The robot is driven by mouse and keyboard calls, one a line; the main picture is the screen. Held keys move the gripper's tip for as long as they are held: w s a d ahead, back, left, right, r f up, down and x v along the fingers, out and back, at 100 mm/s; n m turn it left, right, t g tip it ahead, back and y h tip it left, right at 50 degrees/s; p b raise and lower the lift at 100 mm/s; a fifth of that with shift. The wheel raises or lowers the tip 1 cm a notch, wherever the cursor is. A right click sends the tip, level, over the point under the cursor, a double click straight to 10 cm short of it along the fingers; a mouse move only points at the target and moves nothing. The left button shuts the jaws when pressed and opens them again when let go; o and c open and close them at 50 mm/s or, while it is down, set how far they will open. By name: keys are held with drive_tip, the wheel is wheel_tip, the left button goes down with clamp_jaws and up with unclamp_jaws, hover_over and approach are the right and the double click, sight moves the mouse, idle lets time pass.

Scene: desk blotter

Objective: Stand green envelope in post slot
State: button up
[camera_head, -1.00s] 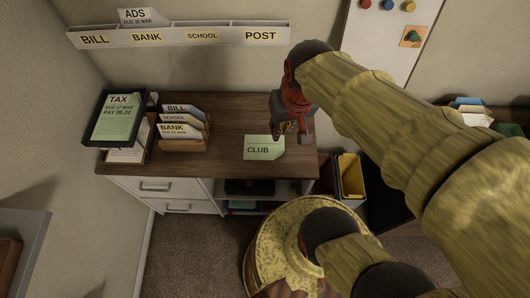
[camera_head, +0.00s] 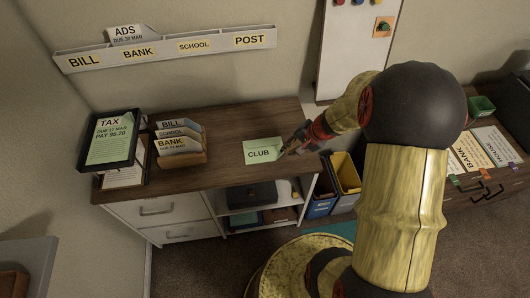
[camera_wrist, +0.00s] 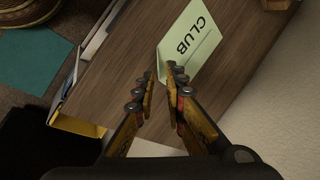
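My gripper (camera_head: 286,151) is low over the desk at the envelope's right edge. In the wrist view, the envelope (camera_wrist: 196,42) lies just beyond my gripper (camera_wrist: 160,73). The two fingers are apart, with a gap between them, and the envelope's near edge shows by the tips. I cannot tell whether they touch it. The post slot (camera_head: 249,41) is the rightmost labelled section of the grey wall rack and shows nothing standing in it.
The wall rack (camera_head: 108,64) holds an ADS envelope (camera_head: 125,33) at left. A wooden sorter (camera_head: 183,160) with several envelopes and a black tray (camera_head: 110,143) with a TAX paper stand on the desk. Blue and yellow bins (camera_head: 345,172) stand right of the desk.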

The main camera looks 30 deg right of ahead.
sight(283, 158)
drive_tip(key=b+x, duration=0.2)
drive_tip(key=x, duration=0.3)
drive_tip(key=shift+s+d+f, duration=0.1)
drive_tip(key=shift+d+f, duration=0.05)
drive_tip(key=shift+d, duration=0.05)
drive_tip(key=shift+w+a+f, duration=0.1)
drive_tip(key=shift+w+f, duration=0.15)
drive_tip(key=shift+f, duration=0.1)
clamp_jaws()
drive_tip(key=shift+r, duration=0.15)
